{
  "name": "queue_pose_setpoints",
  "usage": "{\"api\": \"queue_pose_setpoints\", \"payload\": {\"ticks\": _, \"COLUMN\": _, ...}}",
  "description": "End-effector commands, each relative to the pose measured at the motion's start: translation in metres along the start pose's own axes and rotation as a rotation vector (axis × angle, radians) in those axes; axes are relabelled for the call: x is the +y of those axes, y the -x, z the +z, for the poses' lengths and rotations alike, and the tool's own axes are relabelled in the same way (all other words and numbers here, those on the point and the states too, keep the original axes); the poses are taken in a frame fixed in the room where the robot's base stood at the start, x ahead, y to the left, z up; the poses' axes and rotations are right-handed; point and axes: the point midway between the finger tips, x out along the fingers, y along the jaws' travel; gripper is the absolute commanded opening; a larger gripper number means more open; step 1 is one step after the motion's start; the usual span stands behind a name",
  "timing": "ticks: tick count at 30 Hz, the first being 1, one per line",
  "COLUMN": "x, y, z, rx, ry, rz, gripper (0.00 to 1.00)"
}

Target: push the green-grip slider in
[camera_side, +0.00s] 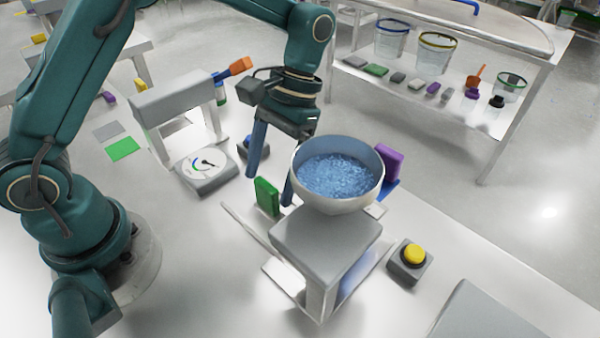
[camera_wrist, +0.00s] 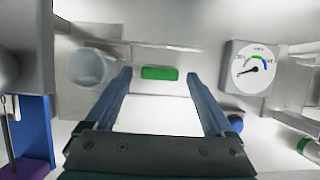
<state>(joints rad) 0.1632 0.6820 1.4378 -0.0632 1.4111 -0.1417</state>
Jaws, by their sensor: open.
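The slider's green grip (camera_side: 266,196) stands upright at the left side of the grey stand (camera_side: 325,236), above a pale plate on the table. In the wrist view the green grip (camera_wrist: 160,73) appears between my two fingertips. My gripper (camera_side: 270,190) is open, its blue fingers pointing down near the green grip. Contact with the grip cannot be told. The gripper also shows in the wrist view (camera_wrist: 159,76), with nothing held. A white bowl of blue granules (camera_side: 338,175) sits on top of the stand and hides part of the area behind it.
A purple grip (camera_side: 389,162) is on the stand's far side. A yellow button (camera_side: 413,254) sits at right. A dial gauge (camera_side: 205,168) lies at left, before another grey stand (camera_side: 172,90) with an orange handle (camera_side: 238,66). The front-left tabletop is clear.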

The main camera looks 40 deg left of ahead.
Motion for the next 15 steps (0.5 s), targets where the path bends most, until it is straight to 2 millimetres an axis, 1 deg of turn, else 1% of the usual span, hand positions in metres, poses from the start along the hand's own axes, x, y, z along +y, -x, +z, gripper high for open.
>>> {"api": "queue_pose_setpoints", "payload": {"ticks": 3, "x": 0.0, "y": -0.014, "z": 0.001, "rx": -0.003, "ry": 0.0, "rz": -0.001, "gripper": 0.88}}
{"api": "queue_pose_setpoints", "payload": {"ticks": 6, "x": 0.0, "y": -0.023, "z": 0.001, "rx": -0.001, "ry": 0.0, "rz": -0.001, "gripper": 0.88}}
{"api": "queue_pose_setpoints", "payload": {"ticks": 10, "x": 0.0, "y": -0.029, "z": 0.0, "rx": 0.001, "ry": 0.0, "rz": -0.001, "gripper": 0.88}}
{"api": "queue_pose_setpoints", "payload": {"ticks": 15, "x": 0.0, "y": -0.029, "z": 0.0, "rx": 0.003, "ry": 0.0, "rz": -0.001, "gripper": 0.88}}
